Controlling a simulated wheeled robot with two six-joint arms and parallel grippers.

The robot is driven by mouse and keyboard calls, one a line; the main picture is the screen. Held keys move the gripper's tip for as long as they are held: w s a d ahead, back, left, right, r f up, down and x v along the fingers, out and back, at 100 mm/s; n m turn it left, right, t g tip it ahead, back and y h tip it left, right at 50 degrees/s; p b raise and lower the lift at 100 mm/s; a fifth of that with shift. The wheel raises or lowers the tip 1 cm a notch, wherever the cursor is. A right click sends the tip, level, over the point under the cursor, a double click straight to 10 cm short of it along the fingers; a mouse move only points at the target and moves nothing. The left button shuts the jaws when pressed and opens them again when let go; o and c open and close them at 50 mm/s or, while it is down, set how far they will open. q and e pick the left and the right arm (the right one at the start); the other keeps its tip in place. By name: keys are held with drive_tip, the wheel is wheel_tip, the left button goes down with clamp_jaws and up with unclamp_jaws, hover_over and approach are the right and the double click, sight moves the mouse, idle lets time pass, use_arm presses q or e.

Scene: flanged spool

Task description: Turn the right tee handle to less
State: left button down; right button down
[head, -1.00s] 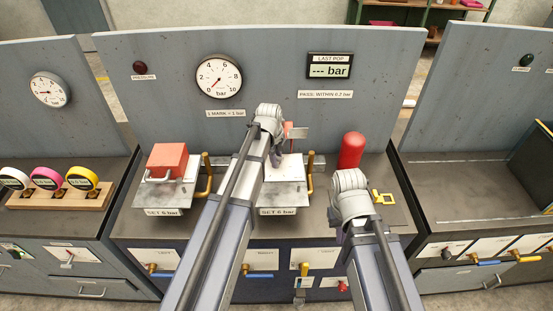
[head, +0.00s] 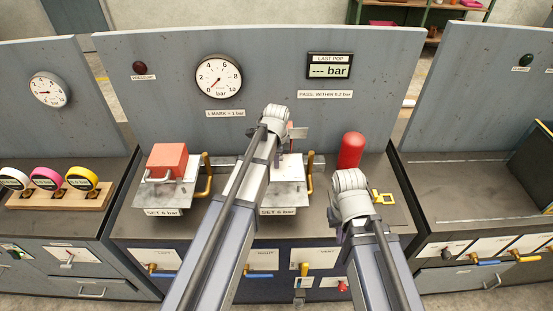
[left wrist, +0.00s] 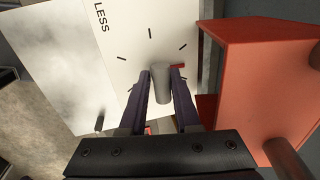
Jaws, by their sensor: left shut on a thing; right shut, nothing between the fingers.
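The right tee handle (left wrist: 160,84) shows in the left wrist view as a grey rounded bar. My left gripper (left wrist: 160,88) is shut on it, a finger on each side. Behind it is a white dial plate (left wrist: 130,55) with black tick marks, the word LESS at upper left and a small red mark (left wrist: 177,66) beside the handle. In the head view my left arm hides the handle and most of the right unit (head: 291,193). My right arm's wrist (head: 350,183) is over the bench's right part; its fingers are hidden.
A red block (left wrist: 262,85) stands close right of my left gripper in the wrist view. In the head view, the left unit (head: 177,195) carries a red block, and yellow levers (head: 310,183) stand beside the units. A red cylinder (head: 351,150) stands behind my right wrist.

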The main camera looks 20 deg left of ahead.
sight(282, 159)
use_arm(q)
drive_tip(key=n, duration=0.3)
drive_tip(key=n+y, duration=0.1)
drive_tip(key=n, duration=0.2)
drive_tip(key=shift+g, duration=0.3)
drive_tip(key=n, duration=0.3)
drive_tip(key=n+g, duration=0.1)
drive_tip(key=n, duration=0.2)
drive_tip(key=shift+w+n+y, duration=0.1)
drive_tip(key=shift+n+y, duration=0.2)
drive_tip(key=shift+n, duration=0.4)
drive_tip(key=c, duration=0.9)
unclamp_jaws()
drive_tip(key=shift+d+r, duration=0.1)
drive_tip(key=r+p, duration=0.2)
drive_tip(key=d+r+p, duration=0.1)
drive_tip(key=r+p, duration=0.4)
drive_tip(key=shift+d+r+p, duration=0.25)
drive_tip(key=shift+p, duration=0.1)
